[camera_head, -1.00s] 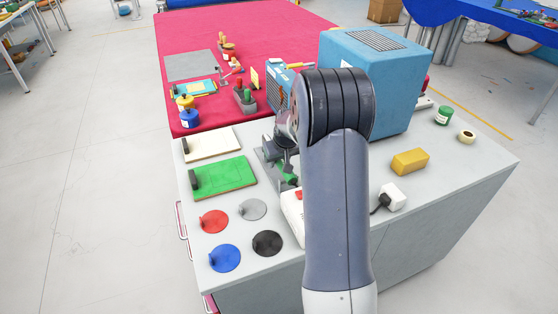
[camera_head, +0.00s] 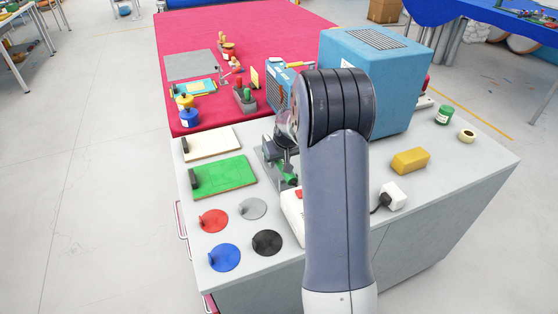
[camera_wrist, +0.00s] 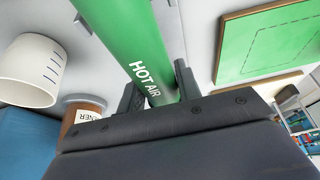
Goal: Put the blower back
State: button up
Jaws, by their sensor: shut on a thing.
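My gripper (camera_wrist: 158,88) is shut on the green blower (camera_wrist: 135,40), which is marked "HOT AIR". Its round barrel lies between the two dark fingers in the wrist view and runs out of the top of the picture. In the head view only small green parts of the blower (camera_head: 289,180) show, beside my arm and above the grey worktop. Most of my gripper is hidden behind my arm there. I cannot tell whether the blower touches anything below it.
Green (camera_head: 224,174) and cream (camera_head: 211,144) boards lie left of the gripper. Several coloured discs lie nearer. A white unit (camera_head: 292,207) is partly hidden by my arm. A big blue box (camera_head: 385,80) stands behind. A white cup (camera_wrist: 30,72) and labelled can (camera_wrist: 84,103) are near the blower.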

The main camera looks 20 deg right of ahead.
jog(key=shift+f, duration=0.2)
dwell(0.3)
dwell(0.3)
jog(key=o, duration=1.5)
jog(key=shift+o, duration=0.2)
jog(key=shift+r, duration=0.15)
jog(key=shift+r+p, duration=1.55)
jog(key=shift+r, duration=1.35)
jog(key=shift+f, duration=0.1)
